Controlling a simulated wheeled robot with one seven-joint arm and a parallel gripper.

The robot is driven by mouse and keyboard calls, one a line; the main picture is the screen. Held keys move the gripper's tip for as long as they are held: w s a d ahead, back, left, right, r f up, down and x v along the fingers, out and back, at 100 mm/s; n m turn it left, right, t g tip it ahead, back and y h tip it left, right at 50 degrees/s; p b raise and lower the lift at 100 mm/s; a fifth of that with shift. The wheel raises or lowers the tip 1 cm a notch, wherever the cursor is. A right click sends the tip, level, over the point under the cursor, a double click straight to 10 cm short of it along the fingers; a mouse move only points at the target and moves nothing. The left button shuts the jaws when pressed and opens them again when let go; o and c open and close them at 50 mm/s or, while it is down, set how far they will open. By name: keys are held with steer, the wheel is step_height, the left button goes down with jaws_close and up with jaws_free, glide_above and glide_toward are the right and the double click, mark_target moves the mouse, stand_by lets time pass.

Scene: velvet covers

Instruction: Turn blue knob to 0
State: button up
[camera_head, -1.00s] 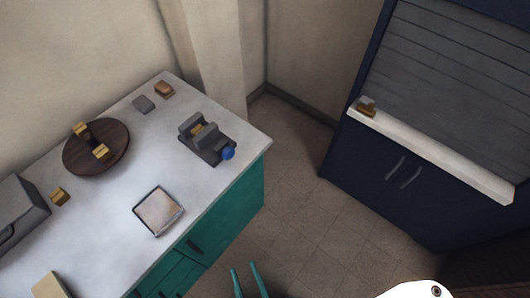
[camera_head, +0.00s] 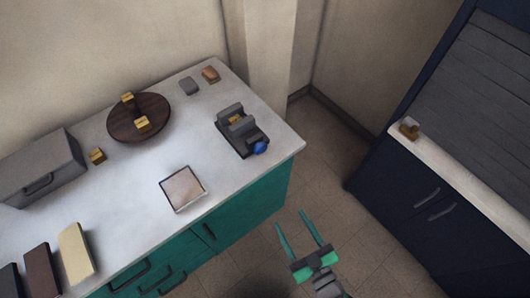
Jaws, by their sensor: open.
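The blue knob (camera_head: 260,147) is on the front right end of a dark grey device (camera_head: 238,132) near the right end of the white counter. Any marking on the knob is too small to read. My gripper (camera_head: 295,218) is open and empty, its two teal fingers pointing up the picture. It is over the floor in front of the counter, below and to the right of the knob in the picture, apart from it.
On the white counter (camera_head: 135,205) are a square tray (camera_head: 183,188), a round wooden board (camera_head: 120,125) with yellowish blocks, a grey box (camera_head: 42,170) and several slabs. A navy cabinet (camera_head: 390,185) stands right. Floor between is clear.

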mark_target(262, 151)
steer(key=w+a+r+y, duration=0.1)
steer(key=w+a, duration=0.1)
steer(key=w, duration=0.6)
steer(key=w+a+r+n+y, duration=0.1)
steer(key=w+a, duration=0.2)
steer(key=w, duration=0.4)
steer(key=w+a+r+n+y, duration=0.1)
steer(key=w+a, duration=0.1)
steer(key=w, duration=0.6)
steer(key=shift+w+a+r+g+y, duration=0.15)
steer(key=shift+w+a+g+y, duration=0.15)
steer(key=shift+a+y, duration=0.1)
steer(key=c, duration=1.1)
